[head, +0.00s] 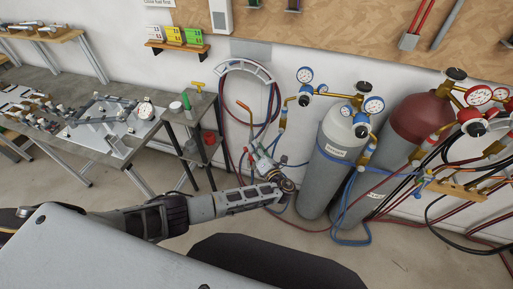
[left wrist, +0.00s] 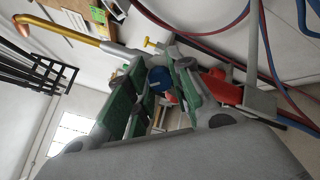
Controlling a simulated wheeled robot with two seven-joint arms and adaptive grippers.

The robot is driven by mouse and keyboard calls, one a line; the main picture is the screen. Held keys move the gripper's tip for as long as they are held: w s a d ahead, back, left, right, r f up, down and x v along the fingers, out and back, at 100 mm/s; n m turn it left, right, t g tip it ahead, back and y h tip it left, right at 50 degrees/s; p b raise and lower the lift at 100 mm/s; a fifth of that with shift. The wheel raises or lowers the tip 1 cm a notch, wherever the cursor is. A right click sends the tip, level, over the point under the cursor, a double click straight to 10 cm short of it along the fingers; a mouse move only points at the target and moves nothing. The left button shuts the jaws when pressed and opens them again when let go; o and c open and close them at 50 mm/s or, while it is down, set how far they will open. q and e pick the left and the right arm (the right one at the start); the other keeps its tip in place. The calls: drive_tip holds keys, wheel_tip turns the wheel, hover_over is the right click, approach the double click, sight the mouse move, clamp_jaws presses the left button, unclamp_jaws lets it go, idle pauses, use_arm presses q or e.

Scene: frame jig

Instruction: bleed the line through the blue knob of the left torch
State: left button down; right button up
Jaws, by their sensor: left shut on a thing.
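The left torch (head: 260,155) hangs near the wall, left of the grey cylinder, with its copper tip pointing up and left. In the left wrist view its brass tube (left wrist: 70,33) runs to the upper left. The blue knob (left wrist: 160,84) shows between the green finger pads, with a white mark on its face. My left gripper (head: 276,177) reaches the torch from the left and is shut on the blue knob. The knob is too small and covered to make out in the head view. A red part (left wrist: 222,88) sits beside the fingers. My right gripper is not in view.
A grey cylinder (head: 327,160) and a maroon-topped cylinder (head: 420,118) with gauges stand to the right. Red and blue hoses hang on a wall hook (head: 245,67) and loop along the floor. A workbench (head: 97,146) with a metal frame is at left. Floor before it is clear.

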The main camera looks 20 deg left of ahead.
use_arm(q)
drive_tip(key=m, duration=0.7)
drive_tip(key=shift+m, duration=0.3)
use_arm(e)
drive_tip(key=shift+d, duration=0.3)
use_arm(q)
drive_tip(key=shift+f, duration=0.1)
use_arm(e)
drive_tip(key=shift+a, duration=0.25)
